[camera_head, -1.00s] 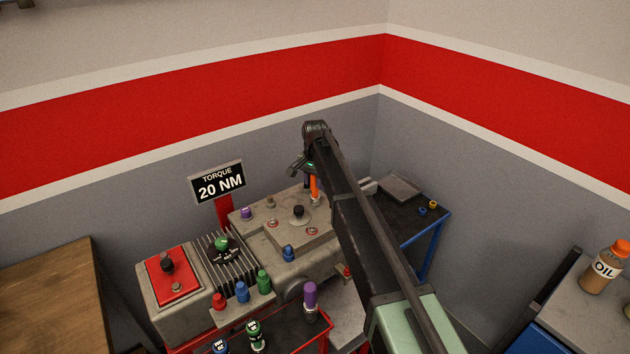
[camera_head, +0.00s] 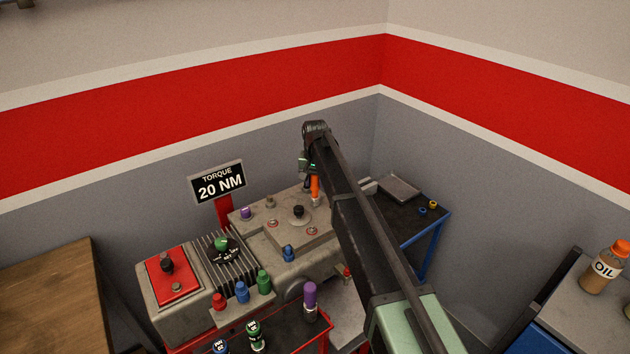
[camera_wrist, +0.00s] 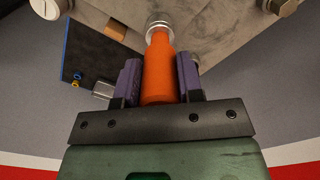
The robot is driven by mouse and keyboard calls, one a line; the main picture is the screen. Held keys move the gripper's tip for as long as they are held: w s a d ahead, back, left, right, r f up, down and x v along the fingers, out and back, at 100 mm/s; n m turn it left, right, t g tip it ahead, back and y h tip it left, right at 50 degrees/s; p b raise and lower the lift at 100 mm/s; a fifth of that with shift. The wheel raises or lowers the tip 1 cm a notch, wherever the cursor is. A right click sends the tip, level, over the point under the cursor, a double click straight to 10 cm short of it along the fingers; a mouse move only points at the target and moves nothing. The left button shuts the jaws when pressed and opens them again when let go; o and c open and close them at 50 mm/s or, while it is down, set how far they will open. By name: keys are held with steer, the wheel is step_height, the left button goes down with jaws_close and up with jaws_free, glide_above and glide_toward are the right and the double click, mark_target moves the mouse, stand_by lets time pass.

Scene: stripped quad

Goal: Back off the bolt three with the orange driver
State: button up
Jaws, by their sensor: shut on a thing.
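My gripper (camera_wrist: 160,66) is shut on the orange driver (camera_wrist: 158,78), one dark purple finger on each side of the handle. In the head view the driver (camera_head: 315,187) stands nearly upright at the far right part of the grey metal housing (camera_head: 285,268), partly behind my arm. Its silver lower end (camera_wrist: 158,22) is over the housing in the wrist view. Whatever bolt is under it is hidden, and I cannot tell whether the tip touches. No bolt numbers are readable.
Purple (camera_head: 246,212) and blue (camera_head: 288,253) capped pieces and a black knob (camera_head: 298,211) stand on the housing. A purple-handled driver (camera_head: 310,297) stands in front. A torque sign (camera_head: 217,183) reads 20 NM. A dark side table (camera_head: 418,228) is to the right.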

steer(key=shift+n, duration=1.1)
steer(key=shift+r+p, duration=0.85)
steer(key=m, duration=0.4)
steer(key=shift+f+m, duration=0.1)
steer(key=shift+m, duration=0.2)
steer(key=m, duration=0.4)
steer(key=shift+m, duration=0.3)
steer(key=shift+f+b, duration=0.2)
steer(key=shift+b, duration=0.1)
